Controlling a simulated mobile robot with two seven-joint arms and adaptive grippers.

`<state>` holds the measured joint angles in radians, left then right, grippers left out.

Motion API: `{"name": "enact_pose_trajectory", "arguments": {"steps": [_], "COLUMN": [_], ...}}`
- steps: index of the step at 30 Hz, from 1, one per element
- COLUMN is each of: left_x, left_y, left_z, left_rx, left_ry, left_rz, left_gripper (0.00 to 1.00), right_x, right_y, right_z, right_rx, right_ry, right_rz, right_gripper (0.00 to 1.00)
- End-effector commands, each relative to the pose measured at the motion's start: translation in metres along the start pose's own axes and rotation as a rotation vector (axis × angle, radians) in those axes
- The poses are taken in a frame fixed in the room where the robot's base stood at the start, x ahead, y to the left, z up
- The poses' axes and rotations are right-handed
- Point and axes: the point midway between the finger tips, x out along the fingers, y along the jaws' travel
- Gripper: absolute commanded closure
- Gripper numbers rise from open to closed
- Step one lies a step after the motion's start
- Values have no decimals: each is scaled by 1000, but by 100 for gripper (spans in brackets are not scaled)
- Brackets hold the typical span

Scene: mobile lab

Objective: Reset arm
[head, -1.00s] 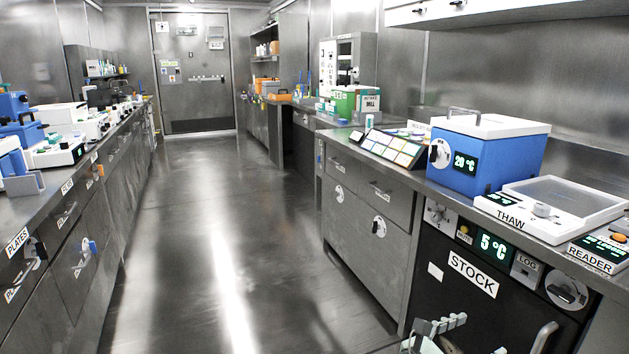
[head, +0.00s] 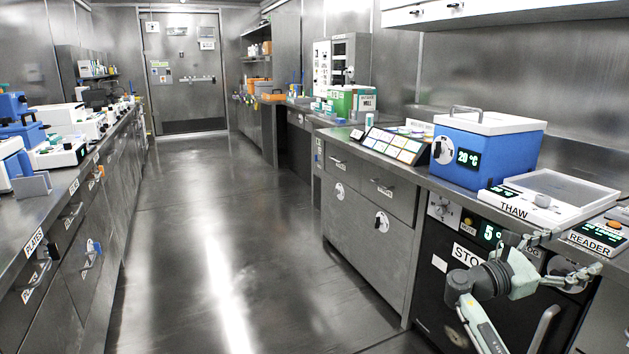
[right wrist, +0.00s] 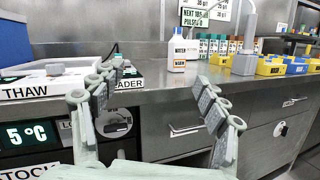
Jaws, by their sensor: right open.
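My right arm comes up from the bottom right of the head view. Its pale grey-green gripper (head: 566,258) is in front of the dark STOCK unit (head: 462,310) and just below the counter edge, near the THAW and READER devices. In the right wrist view the two fingers of the gripper (right wrist: 156,97) stand wide apart with nothing between them. They point toward the counter front, and a drawer front shows behind the gap. My left gripper is not in view.
The THAW unit (head: 551,197), READER (head: 603,232) and blue 20 °C box (head: 486,150) stand on the right counter. A white bottle (right wrist: 181,50) and yellow and blue bins (right wrist: 268,65) show in the wrist view. The aisle floor (head: 245,230) is clear.

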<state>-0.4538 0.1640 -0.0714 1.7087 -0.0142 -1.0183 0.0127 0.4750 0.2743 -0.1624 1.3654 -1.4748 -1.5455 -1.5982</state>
Motion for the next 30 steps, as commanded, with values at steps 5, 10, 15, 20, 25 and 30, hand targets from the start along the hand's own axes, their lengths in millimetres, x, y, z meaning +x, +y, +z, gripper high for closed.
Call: {"name": "enact_pose_trajectory", "arguments": {"steps": [5,10,15,20,25,30], "left_x": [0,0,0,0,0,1], "left_y": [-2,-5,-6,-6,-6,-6], "left_z": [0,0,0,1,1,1], "left_rx": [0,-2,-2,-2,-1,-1], "left_ry": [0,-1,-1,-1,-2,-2], "left_rz": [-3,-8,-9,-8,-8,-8], "left_gripper": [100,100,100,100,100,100], "right_x": [67,61,34,-17,-75,-128], "right_y": [-9,20,56,95,128,143], "right_z": [48,-16,-80,-130,-153,-165], "right_rx": [57,375,782,1210,1575,1805], "right_ry": [-68,200,541,909,1232,1452], "right_rz": [-103,-16,-23,-172,-451,-784], "right_gripper": [26,26,26,26,26,26]}}
